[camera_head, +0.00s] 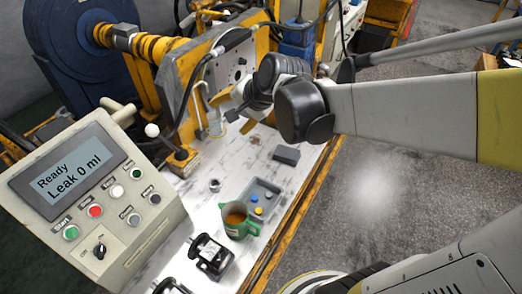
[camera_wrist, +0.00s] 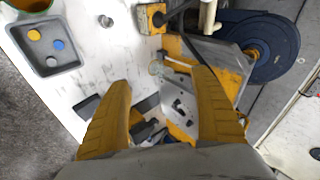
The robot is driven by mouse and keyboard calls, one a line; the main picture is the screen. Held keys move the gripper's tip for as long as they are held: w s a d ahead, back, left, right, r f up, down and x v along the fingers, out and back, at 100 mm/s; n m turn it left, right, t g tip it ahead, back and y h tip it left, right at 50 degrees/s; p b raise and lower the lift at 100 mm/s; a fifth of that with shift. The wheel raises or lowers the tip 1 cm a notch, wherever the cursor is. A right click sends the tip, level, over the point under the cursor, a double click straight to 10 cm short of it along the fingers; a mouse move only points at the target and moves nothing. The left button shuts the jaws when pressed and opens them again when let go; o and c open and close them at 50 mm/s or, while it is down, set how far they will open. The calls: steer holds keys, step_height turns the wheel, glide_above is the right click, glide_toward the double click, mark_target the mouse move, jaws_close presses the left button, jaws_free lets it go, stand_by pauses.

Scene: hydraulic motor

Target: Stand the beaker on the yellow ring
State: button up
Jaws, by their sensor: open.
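A clear glass beaker (camera_head: 216,124) stands on the white bench near the motor's mounting plate in the head view. It seems to show as a faint clear shape (camera_wrist: 157,69) beyond my fingertips in the wrist view. My gripper (camera_head: 226,106) is above and right of the beaker in the head view, its yellow fingers spread. In the wrist view my gripper (camera_wrist: 162,79) is open and nothing is clearly held between the fingers. I cannot make out the yellow ring with certainty; a small brownish mark (camera_head: 255,139) lies on the bench right of the beaker.
The control box (camera_head: 98,196) reads "Ready, Leak 0 ml". A white-balled lever (camera_head: 152,130) stands left of the beaker.

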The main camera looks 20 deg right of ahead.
steer(key=s+d+n+h, duration=0.1)
steer(key=s+n+h, duration=0.1)
steer(key=s+n, duration=0.8)
steer(key=s, duration=0.7)
steer(key=shift+s+d+g+h, duration=0.25)
steer(key=shift+d+g+h, duration=0.05)
steer(key=shift+d+h, duration=0.1)
